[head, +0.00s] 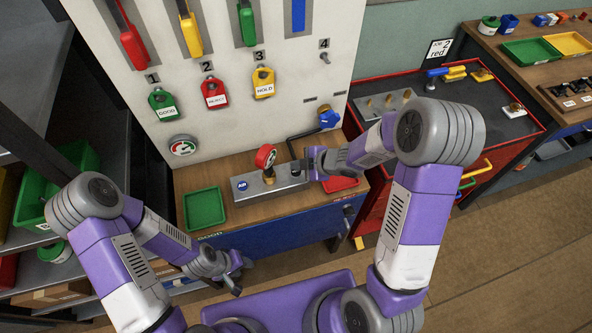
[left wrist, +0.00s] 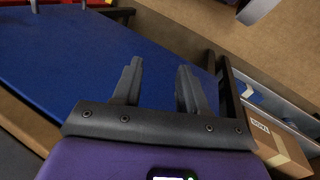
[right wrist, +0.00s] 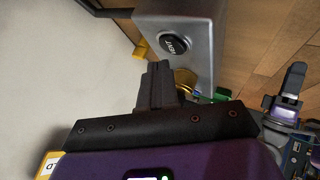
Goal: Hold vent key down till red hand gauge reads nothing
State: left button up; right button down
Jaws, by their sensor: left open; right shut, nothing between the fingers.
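A grey metal box (head: 245,196) with a blue AIR label sits on the wooden bench top. A gauge with a red rim (head: 266,157) stands on it on a brass stem; its hand is too small to read. In the right wrist view, the black VENT key (right wrist: 174,44) is on the face of the metal box (right wrist: 205,25). My right gripper (head: 309,165) is shut and empty at the box's right end. Its fingertips (right wrist: 158,68) appear just short of the key; I cannot tell whether they touch. My left gripper (head: 236,274) is open and empty, low before the bench's blue front (left wrist: 90,60).
A green tray (head: 204,208) lies left of the box and a red tray (head: 341,184) right of it. A round dial (head: 182,147) is on the white panel behind, below hanging coloured tags. A red tool cart (head: 440,100) stands to the right. Open floor lies at the lower right.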

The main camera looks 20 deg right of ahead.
aim_at(298, 173)
jog(key=shift+f+b, duration=0.3)
jog(key=shift+f, duration=0.15)
jog(key=shift+f+b, duration=0.35)
jog(key=shift+f, duration=0.05)
dwell(0.4)
jog(key=shift+r, duration=0.1)
dwell(1.6)
jog(key=shift+r+p, duration=0.75)
jog(key=shift+p, duration=0.1)
notch_tip(298, 173, up, 5)
jog(key=p, duration=0.5)
jog(key=shift+s+f, duration=0.1)
